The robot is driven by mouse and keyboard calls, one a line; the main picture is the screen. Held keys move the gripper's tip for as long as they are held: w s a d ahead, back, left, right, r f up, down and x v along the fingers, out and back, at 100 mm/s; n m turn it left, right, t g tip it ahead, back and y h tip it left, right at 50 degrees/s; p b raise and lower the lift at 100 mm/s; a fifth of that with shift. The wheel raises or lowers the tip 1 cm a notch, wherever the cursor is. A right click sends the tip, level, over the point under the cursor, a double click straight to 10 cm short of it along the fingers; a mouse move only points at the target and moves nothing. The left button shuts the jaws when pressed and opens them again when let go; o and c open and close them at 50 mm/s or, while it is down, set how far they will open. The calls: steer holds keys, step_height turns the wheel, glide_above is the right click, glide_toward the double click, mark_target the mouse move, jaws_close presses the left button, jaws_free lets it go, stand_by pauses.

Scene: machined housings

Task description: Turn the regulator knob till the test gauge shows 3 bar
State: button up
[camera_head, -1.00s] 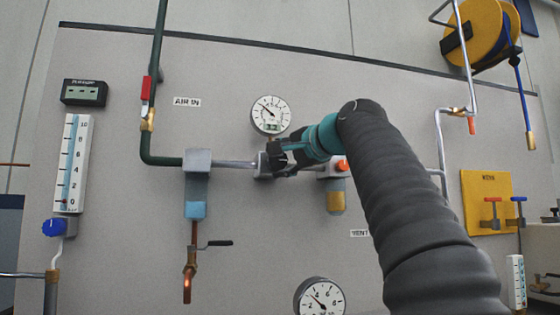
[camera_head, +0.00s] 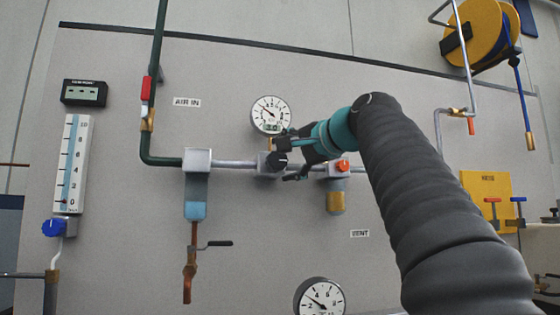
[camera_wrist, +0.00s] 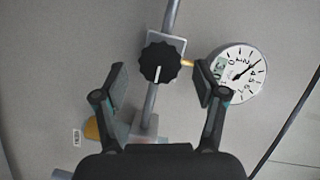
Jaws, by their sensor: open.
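The black regulator knob (camera_head: 278,161) sits on a grey block in the pipe run, and it shows whole in the wrist view (camera_wrist: 159,62), with a white mark pointing downward there. My gripper (camera_head: 291,159) is just right of the knob in the head view. In the wrist view its open fingers (camera_wrist: 162,85) stand apart, one to each side, with the knob beyond them and untouched. A round white gauge (camera_head: 270,115) is above the knob; it also shows in the wrist view (camera_wrist: 238,74), its reading too small to be sure. A second gauge (camera_head: 320,298) is cut off at the bottom edge; I cannot tell which is the test gauge.
A filter (camera_head: 195,190) hangs left of the knob, with a black-levered valve (camera_head: 215,244) below. A unit with an orange button (camera_head: 343,166) and amber bowl is close behind my gripper. A blue knob (camera_head: 54,228) is far left. The panel below the regulator is largely bare.

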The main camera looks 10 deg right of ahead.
steer(key=v, duration=0.9)
steer(key=shift+s, duration=0.15)
